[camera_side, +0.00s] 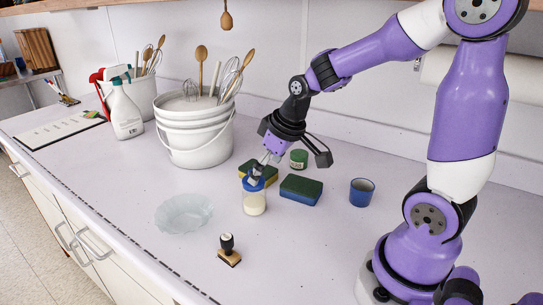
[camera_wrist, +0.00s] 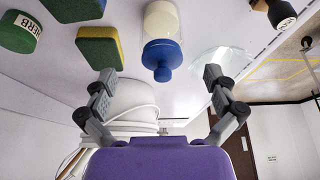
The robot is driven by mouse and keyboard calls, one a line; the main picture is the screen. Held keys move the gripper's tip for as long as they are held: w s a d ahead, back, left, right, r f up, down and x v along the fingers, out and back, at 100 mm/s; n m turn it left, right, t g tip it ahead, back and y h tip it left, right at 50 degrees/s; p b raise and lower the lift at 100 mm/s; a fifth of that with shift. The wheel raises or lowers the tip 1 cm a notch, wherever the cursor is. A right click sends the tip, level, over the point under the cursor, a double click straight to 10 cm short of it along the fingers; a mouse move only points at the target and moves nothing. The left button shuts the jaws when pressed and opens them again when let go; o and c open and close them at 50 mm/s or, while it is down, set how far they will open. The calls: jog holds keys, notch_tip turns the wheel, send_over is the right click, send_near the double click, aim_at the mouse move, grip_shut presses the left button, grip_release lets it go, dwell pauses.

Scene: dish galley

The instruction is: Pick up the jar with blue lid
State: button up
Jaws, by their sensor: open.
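The jar with blue lid (camera_side: 254,203) stands upright on the pale counter, with a cream-coloured body and a knobbed blue lid. In the wrist view the jar (camera_wrist: 161,20) shows between and beyond my fingers, its lid towards me. My gripper (camera_side: 262,164) is just above the lid in the side view, tilted downward. The wrist view shows my gripper (camera_wrist: 158,74) open, one finger on each side of the lid's line, with nothing held. Contact between fingers and lid cannot be told from the side view.
White buckets (camera_side: 200,148) with utensils stand behind left.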

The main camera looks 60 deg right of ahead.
aim_at(253, 190)
jog(key=x, duration=0.8)
jog(key=shift+w+a, duration=0.15)
jog(key=shift+w, duration=0.05)
jog(key=shift+r, duration=0.1)
jog(key=c, duration=1.4)
